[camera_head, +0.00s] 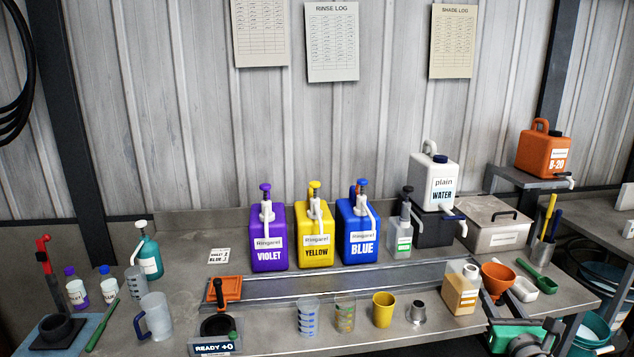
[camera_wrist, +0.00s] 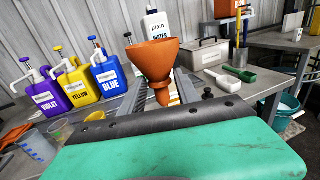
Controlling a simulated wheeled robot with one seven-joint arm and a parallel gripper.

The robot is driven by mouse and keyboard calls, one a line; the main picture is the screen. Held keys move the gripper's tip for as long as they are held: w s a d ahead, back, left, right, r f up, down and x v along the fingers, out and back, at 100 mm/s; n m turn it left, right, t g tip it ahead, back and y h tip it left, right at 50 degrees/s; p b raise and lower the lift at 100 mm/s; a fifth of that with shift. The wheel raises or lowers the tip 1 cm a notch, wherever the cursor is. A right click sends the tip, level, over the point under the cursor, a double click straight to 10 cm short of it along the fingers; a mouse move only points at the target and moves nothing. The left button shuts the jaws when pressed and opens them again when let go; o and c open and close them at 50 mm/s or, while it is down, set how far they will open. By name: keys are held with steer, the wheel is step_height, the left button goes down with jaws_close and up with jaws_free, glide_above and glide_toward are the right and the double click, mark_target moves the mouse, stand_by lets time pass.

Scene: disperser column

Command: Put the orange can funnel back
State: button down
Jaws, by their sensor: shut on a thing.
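The orange funnel (camera_head: 497,275) is upright, with its wide mouth up, above the right part of the bench. In the wrist view the funnel (camera_wrist: 153,56) is between the tips of my two dark fingers. My gripper (camera_head: 494,296) is shut on it; the wrist view shows the same grip (camera_wrist: 163,84). The exact contact is partly hidden. A bottle of amber liquid (camera_head: 461,290) stands just left of the funnel in the head view. The orange can marked B-20 (camera_head: 543,152) stands on a raised shelf at the back right.
A green scoop (camera_head: 538,281) and a white scoop (camera_head: 524,291) lie right of the funnel. A metal box (camera_head: 497,228) and the white water can (camera_head: 433,183) stand behind. A yellow cup (camera_head: 384,305) and metal cup (camera_head: 415,313) stand to the left.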

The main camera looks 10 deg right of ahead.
steer(key=w+a+f+n+y, duration=0.1)
steer(key=a+f+n+y, duration=0.2)
steer(key=a, duration=1.2)
steer(key=w+a+f+n+y, duration=0.2)
steer(key=a+f+y, duration=0.3)
steer(key=a, duration=1)
steer(key=shift+a+f+n+y, duration=0.2)
steer(key=shift+a+n+y, duration=0.15)
steer(key=shift+n+y, duration=0.2)
steer(key=shift+w+d, duration=0.1)
steer(key=shift+w, duration=0.1)
